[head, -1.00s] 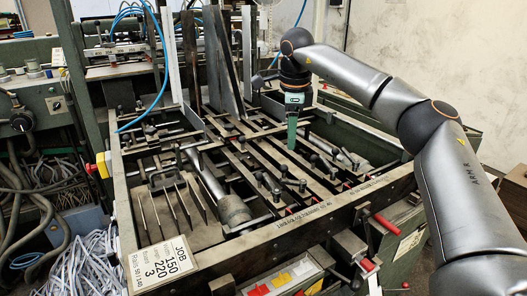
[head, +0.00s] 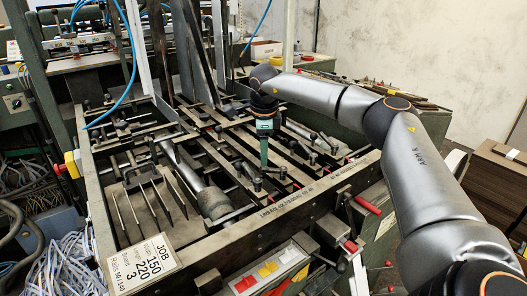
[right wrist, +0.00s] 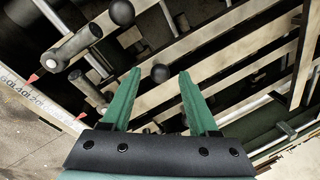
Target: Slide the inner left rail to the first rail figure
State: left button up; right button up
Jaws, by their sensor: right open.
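Several pale steel rails (head: 236,150) run side by side across the feeder bed; I cannot tell for sure which is the inner left one. Their clamps carry round black knobs (head: 283,173). My right gripper (head: 264,163) points down over the rails near the front beam. In the right wrist view its green fingers are open, and a black knob (right wrist: 160,73) shows between their tips; contact cannot be told. Red pointers (right wrist: 75,73) sit beside the number scale (right wrist: 35,100). The job card (head: 143,263) reads 150, 220, 3, with a rails line seemingly 50 and 140. My left gripper is out of view.
Other knobs and clamp handles stand close around the fingers. The front beam (head: 240,238) carries red-tipped handles (head: 367,205). Tall upright plates (head: 190,50) stand behind the rails. A grey cylinder (head: 213,203) and thin upright plates (head: 160,205) lie left.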

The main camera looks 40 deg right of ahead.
jog(key=shift+f, duration=0.35)
jog(key=shift+c, duration=0.3)
grip_shut()
dwell(1.0)
